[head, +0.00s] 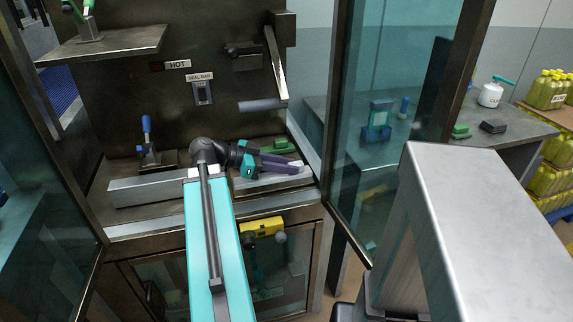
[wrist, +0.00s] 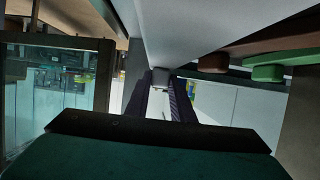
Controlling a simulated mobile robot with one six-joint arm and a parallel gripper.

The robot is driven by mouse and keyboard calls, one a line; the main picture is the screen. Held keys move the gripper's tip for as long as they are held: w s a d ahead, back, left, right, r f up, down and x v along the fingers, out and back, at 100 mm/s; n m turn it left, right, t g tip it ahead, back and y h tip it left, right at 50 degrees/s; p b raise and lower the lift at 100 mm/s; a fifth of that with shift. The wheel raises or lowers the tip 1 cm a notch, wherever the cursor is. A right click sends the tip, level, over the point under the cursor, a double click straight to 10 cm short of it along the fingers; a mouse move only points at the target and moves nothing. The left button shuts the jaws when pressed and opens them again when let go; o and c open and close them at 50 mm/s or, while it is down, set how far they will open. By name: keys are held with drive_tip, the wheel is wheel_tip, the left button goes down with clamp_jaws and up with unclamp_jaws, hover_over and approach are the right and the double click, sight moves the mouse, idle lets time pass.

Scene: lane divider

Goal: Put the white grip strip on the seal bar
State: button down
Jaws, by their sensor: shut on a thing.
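My gripper (head: 281,163) reaches into the open machine from the front, its dark fingers pointing right. It is shut on a small white piece, which I take to be the white grip strip (head: 297,163), at its fingertips. In the wrist view the fingers close around a small pale block (wrist: 160,76). A long grey metal bar (head: 150,190) runs across the machine's floor; it looks like the seal bar. The gripper is over its right part; I cannot tell whether the strip touches it. In the wrist view a large pale grey surface (wrist: 205,35) lies close beside the fingertips.
A green block (head: 280,146) lies behind the gripper. A blue-handled tool (head: 148,138) stands at the left. A HOT label (head: 178,64) and a SEAL BAR label (head: 200,77) are on the back panel. Glass doors (head: 385,130) flank the opening. A yellow object (head: 262,227) hangs below.

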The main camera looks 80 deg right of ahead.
drive_tip(key=shift+a+f+b, duration=0.15)
drive_tip(key=shift+a+b, duration=0.15)
drive_tip(key=shift+b, duration=0.25)
drive_tip(key=shift+a+b, duration=0.2)
drive_tip(key=shift+b, duration=0.6)
drive_tip(key=a+b, duration=0.1)
drive_tip(key=b, duration=0.3)
drive_tip(key=a+b, duration=0.2)
drive_tip(key=b, duration=0.2)
drive_tip(key=a+b, duration=0.1)
drive_tip(key=b, duration=0.3)
drive_tip(key=shift+s+a+r, duration=0.2)
drive_tip(key=shift+s, duration=0.15)
drive_tip(key=s+a+r+b, duration=0.1)
drive_tip(key=a+b, duration=0.7)
drive_tip(key=b, duration=0.2)
drive_tip(key=shift+b, duration=0.3)
drive_tip(key=shift+r, duration=0.1)
